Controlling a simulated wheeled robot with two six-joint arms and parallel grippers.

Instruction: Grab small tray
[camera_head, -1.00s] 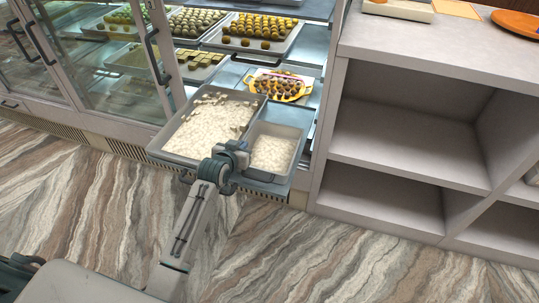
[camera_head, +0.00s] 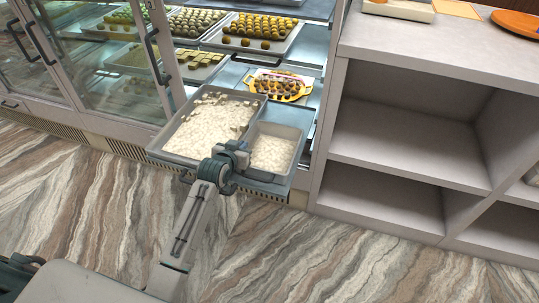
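The small tray (camera_head: 293,136) is a grey metal pan holding white pieces. It sits on the lowest shelf of the open display case, right beside a larger grey tray (camera_head: 262,98) of similar white pieces. My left gripper (camera_head: 240,150) is at the small tray's left side, near where the two trays meet. Its fingers are small and partly hidden by the wrist, so I cannot tell whether it is open or touching the rim. My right gripper is not in view.
A yellow-rimmed platter of sweets (camera_head: 297,88) lies behind the trays. Upper shelves hold trays of round sweets (camera_head: 262,32). A grey counter with empty cubbies (camera_head: 400,140) stands close on the right. Glass doors (camera_head: 95,60) are at the left. The floor in front is clear.

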